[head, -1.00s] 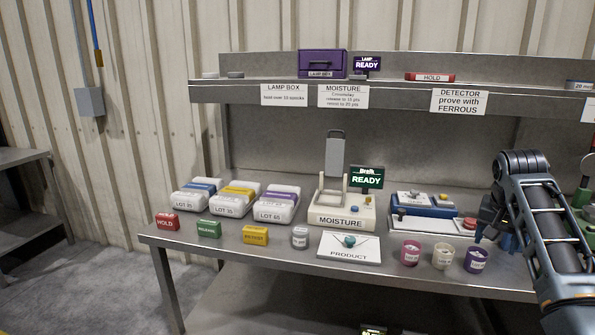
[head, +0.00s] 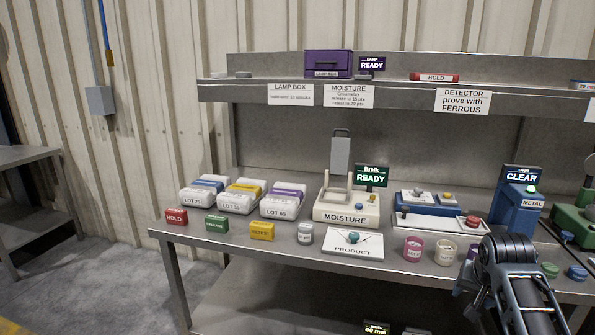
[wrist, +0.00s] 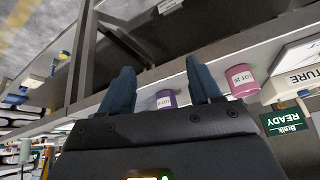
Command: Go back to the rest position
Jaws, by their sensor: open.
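My arm shows at the lower right of the head view, in front of the bench's front edge, with its fingers hidden there. In the wrist view my gripper (wrist: 160,85) is open, its two dark fingers apart with nothing held between them. A purple cup (wrist: 166,98) shows beyond the gap, on the bench, apart from the fingers. A pink cup (wrist: 242,80) is right of the right finger; in the head view the pink cup (head: 413,249) stands left of a cream cup (head: 445,253).
The steel bench (head: 210,255) holds lot sacks (head: 286,201), a moisture meter (head: 345,207), a product plate (head: 352,244) and a blue metal detector (head: 516,209) reading CLEAR. A shelf (head: 420,91) runs above. Open floor (head: 100,285) lies at the left.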

